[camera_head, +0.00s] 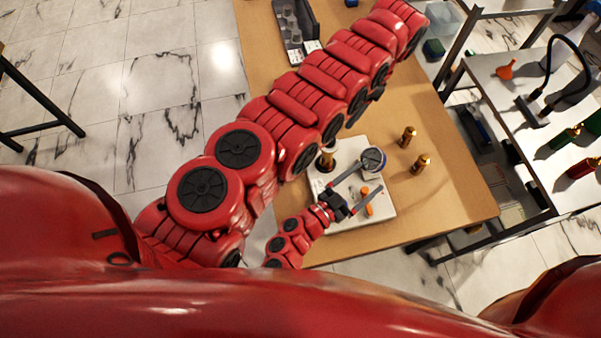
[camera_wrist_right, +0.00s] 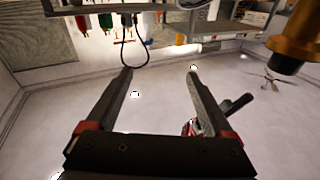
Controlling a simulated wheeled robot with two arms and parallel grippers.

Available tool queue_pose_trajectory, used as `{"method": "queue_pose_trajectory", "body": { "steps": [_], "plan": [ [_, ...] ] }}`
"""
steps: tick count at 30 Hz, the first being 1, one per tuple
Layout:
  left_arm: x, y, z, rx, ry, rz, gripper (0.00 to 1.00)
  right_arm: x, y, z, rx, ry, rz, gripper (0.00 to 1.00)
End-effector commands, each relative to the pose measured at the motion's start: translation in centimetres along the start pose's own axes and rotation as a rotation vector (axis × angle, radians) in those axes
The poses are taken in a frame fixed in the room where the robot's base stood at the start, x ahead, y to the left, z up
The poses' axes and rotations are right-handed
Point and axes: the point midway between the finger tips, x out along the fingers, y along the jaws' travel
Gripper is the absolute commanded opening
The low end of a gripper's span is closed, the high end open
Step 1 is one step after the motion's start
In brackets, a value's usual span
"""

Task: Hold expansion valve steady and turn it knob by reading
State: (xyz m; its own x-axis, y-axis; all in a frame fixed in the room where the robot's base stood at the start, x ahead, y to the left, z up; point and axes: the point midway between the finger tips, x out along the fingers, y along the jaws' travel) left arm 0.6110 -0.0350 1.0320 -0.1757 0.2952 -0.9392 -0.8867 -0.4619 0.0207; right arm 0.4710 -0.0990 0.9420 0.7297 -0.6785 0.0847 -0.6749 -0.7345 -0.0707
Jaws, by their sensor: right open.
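A white rig board (camera_head: 378,213) lies on the table. A brass fitting (camera_head: 327,161), which may be the expansion valve, stands at its upper left, partly hidden by my large red arm. A round gauge (camera_head: 373,160) with a pale face sits at the board's upper right; its reading is too small to make out. An orange part (camera_head: 367,203) is on the board. My right gripper (camera_head: 357,175) is open above the board, its fingers apart and empty. In the right wrist view, the open fingers (camera_wrist_right: 160,76) have nothing between them, and a brass piece (camera_wrist_right: 296,38) shows at upper right. My left gripper is not visible.
Two loose brass fittings (camera_head: 408,137) stand on the brown table (camera_head: 455,190) right of the board. A dark tray (camera_head: 292,25) is at the table's far end. A side bench (camera_head: 500,85) with an orange funnel (camera_head: 505,71) is at right. My large arm crosses over the table.

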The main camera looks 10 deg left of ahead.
Motion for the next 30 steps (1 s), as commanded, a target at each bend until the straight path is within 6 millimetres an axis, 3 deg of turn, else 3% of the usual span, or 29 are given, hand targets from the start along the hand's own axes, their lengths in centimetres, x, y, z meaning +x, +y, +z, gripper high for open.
{"method": "queue_pose_trajectory", "body": {
  "steps": [3,6,9,13,17,22,30],
  "plan": [
    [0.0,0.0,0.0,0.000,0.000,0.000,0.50,-4.4,-4.9,2.5,-0.050,-0.228,-0.065,0.86],
    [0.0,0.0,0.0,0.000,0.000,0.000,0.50,-7.5,-8.1,3.0,-0.078,-0.352,-0.126,0.86],
    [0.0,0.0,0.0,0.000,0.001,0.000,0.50,-9.7,-10.3,3.0,-0.094,-0.430,-0.178,0.86],
    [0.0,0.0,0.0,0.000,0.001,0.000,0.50,-11.1,-11.9,2.9,-0.104,-0.477,-0.220,0.86],
    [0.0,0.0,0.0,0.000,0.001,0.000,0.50,-10.8,-12.3,3.2,-0.107,-0.487,-0.226,0.86],
    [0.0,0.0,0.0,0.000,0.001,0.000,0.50,-8.8,-12.4,4.2,-0.109,-0.487,-0.217,0.86],
    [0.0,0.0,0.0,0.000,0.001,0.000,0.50,-3.6,-13.7,6.8,-0.108,-0.479,-0.224,0.86]
  ]
}}
